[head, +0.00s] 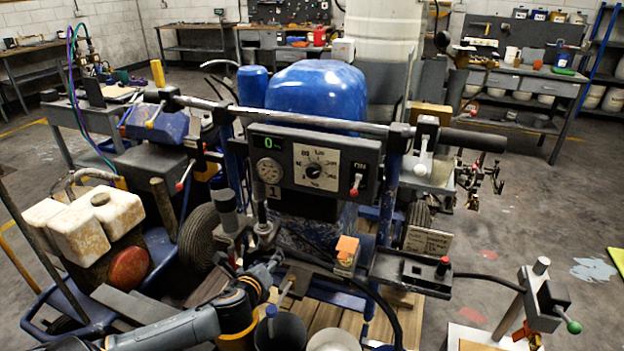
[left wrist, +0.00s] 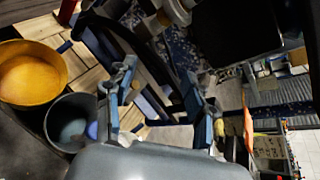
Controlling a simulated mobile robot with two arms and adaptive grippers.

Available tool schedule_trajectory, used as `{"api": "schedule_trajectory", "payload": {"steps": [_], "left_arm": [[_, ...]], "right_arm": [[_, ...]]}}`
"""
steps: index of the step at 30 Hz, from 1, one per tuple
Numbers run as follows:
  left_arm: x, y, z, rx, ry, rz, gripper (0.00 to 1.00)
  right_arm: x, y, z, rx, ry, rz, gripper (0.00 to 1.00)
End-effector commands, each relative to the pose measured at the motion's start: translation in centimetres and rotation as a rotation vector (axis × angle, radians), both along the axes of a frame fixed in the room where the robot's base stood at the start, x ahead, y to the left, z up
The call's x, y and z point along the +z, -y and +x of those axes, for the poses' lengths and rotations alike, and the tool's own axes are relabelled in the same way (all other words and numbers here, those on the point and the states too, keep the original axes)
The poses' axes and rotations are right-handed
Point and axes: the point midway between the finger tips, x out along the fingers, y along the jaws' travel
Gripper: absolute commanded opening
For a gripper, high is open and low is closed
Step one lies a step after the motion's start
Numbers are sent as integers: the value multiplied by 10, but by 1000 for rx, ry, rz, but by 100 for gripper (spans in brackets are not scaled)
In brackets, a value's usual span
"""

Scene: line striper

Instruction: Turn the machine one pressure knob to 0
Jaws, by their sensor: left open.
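The machine one control panel (head: 310,170), marked "1", faces me in the middle of the head view. Its pressure knob (head: 313,170) is a small black dial on a white square scale plate. A round gauge (head: 269,170) is left of it, under a green display reading 0. A red-tipped switch (head: 356,184) marked ON is right of it. My left gripper (head: 278,272) is below the panel and apart from the knob. In the left wrist view my left gripper (left wrist: 163,90) has its fingers spread, with nothing held between them. My right gripper is not in view.
A long handlebar (head: 290,112) runs above the panel, with a blue tank (head: 318,88) behind. Below are an orange block (head: 347,246), a box with a red button (head: 415,272) and buckets (head: 281,332). White canisters (head: 85,226) stand left.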

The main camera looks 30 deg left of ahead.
Motion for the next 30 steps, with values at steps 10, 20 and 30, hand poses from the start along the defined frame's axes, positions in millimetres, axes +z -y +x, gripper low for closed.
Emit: {"api": "schedule_trajectory", "payload": {"steps": [10,20,30], "left_arm": [[206,88,-19,-293,166,634,54],[218,93,-8,-306,186,692,54],[223,77,53,-304,184,684,54]], "right_arm": [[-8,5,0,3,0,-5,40],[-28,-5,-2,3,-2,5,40],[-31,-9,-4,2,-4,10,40]]}}
